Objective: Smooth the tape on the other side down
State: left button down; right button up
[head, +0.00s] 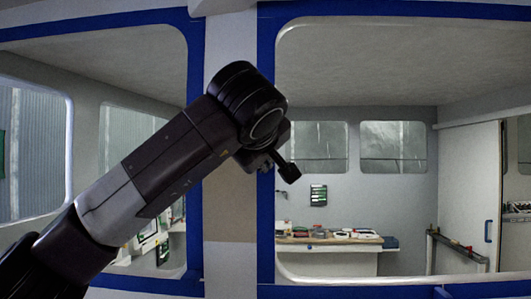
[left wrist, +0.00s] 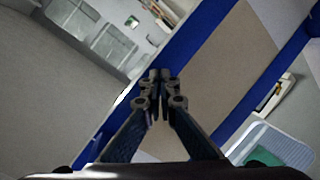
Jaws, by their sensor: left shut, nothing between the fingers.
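Blue tape borders two window openings. One strip (head: 266,230) runs down the left edge of the right window, and another (head: 195,225) runs down the right edge of the left window. My left gripper (head: 289,173) reaches in from the lower left, in front of the pillar and the right window's left edge. In the left wrist view its fingers (left wrist: 160,76) are shut and empty, with the tips over a diagonal blue strip (left wrist: 190,40). A second strip (left wrist: 240,118) lies beyond the beige pillar. I cannot tell if the fingertips touch the tape. My right gripper is out of view.
The pillar (head: 230,220) between the windows is pale above and tan lower down. Through the right window I see a bench (head: 325,262) with several items, and a sliding door (head: 468,190). My left arm hides part of the left window.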

aim_at(266, 181)
pick_arm(q)
jog(key=shift+f, duration=0.1)
jog(key=shift+f+b, duration=1.15)
jog(key=shift+f, duration=0.35)
jog(key=shift+w, duration=0.1)
jog(key=shift+f+b, duration=1.25)
jog(key=shift+f, duration=0.4)
jog(key=shift+f+b, duration=1.35)
jog(key=shift+f, duration=0.35)
jog(key=shift+f+b, duration=1.25)
jog(key=shift+f, duration=0.35)
